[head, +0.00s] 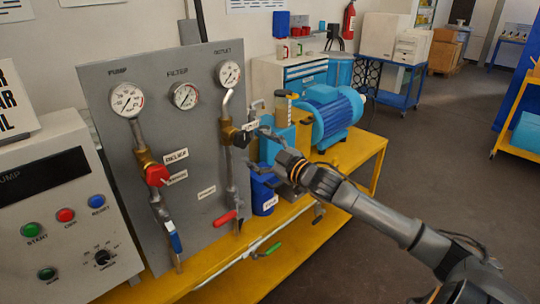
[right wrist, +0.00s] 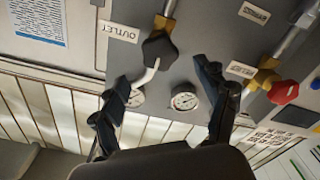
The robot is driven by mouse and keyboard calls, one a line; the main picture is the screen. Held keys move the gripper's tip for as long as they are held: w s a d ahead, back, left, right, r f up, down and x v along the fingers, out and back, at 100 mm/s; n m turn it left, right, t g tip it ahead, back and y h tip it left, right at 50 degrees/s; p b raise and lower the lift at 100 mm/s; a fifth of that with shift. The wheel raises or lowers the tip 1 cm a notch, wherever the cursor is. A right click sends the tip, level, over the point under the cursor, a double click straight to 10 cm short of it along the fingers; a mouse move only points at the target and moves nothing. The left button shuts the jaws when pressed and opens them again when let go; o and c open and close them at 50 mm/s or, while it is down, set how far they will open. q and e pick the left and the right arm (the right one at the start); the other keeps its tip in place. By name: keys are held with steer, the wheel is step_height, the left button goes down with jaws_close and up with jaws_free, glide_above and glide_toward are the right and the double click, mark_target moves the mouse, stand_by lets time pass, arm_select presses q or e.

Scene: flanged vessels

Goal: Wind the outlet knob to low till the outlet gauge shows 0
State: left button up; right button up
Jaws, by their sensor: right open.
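The outlet knob (head: 240,138) is a black lobed knob on the right-hand pipe of the grey panel. It shows large in the right wrist view (right wrist: 158,50), beside the OUTLET label (right wrist: 119,32). The outlet gauge (head: 229,74) is the white dial at the panel's upper right; its needle is too small to read surely. In the right wrist view a pale bent pipe partly covers a dial. My right gripper (head: 259,150) is open and empty, just right of the knob, fingers spread toward the panel. I cannot tell any contact. My left gripper is out of view.
The filter gauge (head: 185,95) and pump gauge (head: 127,99) sit left on the panel. A red knob (head: 157,175), a red lever (head: 225,218) and a blue lever (head: 175,242) stick out. A blue motor (head: 333,112) stands on the yellow bench behind my right arm.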

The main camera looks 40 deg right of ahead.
steer(key=shift+s+d, duration=0.15)
steer(key=shift+s, duration=1.85)
